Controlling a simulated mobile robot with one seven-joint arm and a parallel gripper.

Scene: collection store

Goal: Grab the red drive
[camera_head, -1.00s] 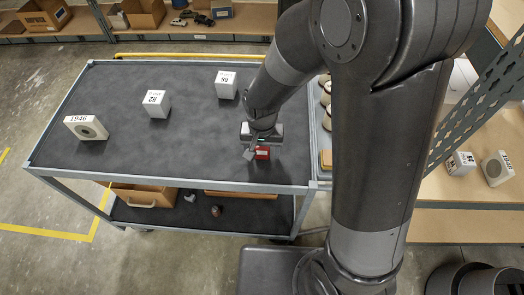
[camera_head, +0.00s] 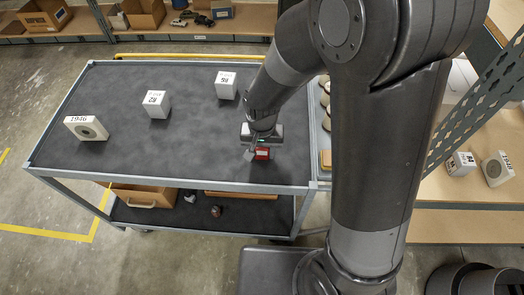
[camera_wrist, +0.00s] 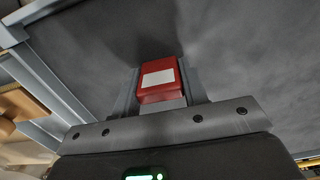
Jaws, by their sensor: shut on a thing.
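The red drive (camera_head: 262,153) is a small red box with a white label, at the near right part of the grey cart top (camera_head: 190,130). In the wrist view the red drive (camera_wrist: 158,76) sits between the two fingers of my gripper (camera_wrist: 160,92). In the head view my gripper (camera_head: 256,150) points down at the cart top and is shut on the drive. Whether the drive touches the cart top or is slightly raised I cannot tell.
White cubes (camera_head: 156,104) and (camera_head: 226,85) stand on the cart top, with a cream block marked 1946 (camera_head: 86,128) at left. The cart's lower shelf holds a cardboard box (camera_head: 143,195). A shelf (camera_head: 470,190) stands at right. The cart top's middle is clear.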

